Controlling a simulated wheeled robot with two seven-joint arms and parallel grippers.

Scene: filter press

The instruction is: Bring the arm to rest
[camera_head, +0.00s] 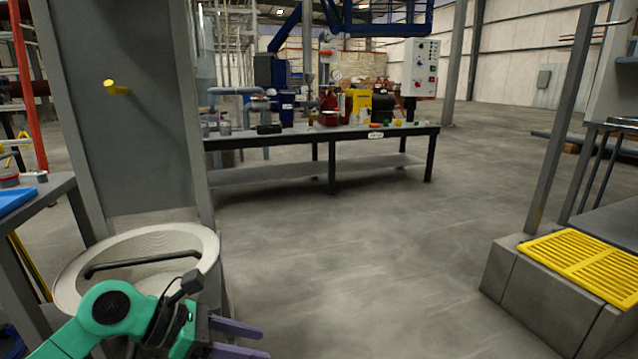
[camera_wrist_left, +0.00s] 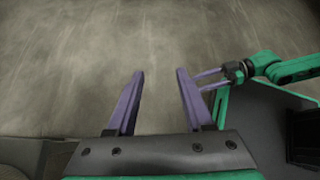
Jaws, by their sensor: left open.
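My left arm, green with a dark wrist, comes in at the bottom left of the head view. Its gripper (camera_head: 267,342) points right, its purple fingers apart, in front of a round pale basin. In the left wrist view the left gripper (camera_wrist_left: 159,72) is open and empty, with only bare concrete floor between and beyond its fingers. My right gripper (camera_wrist_left: 198,83) shows at the right of that view on a green arm. Its two purple fingers look apart with nothing between them. The right arm is not in the head view.
The pale basin (camera_head: 68,283) with a dark bar stands close to my left arm, before a grey column (camera_head: 150,150). A long workbench (camera_head: 300,138) holds several items at the back. A yellow grating (camera_head: 585,262) on a block is at right. The middle floor is clear.

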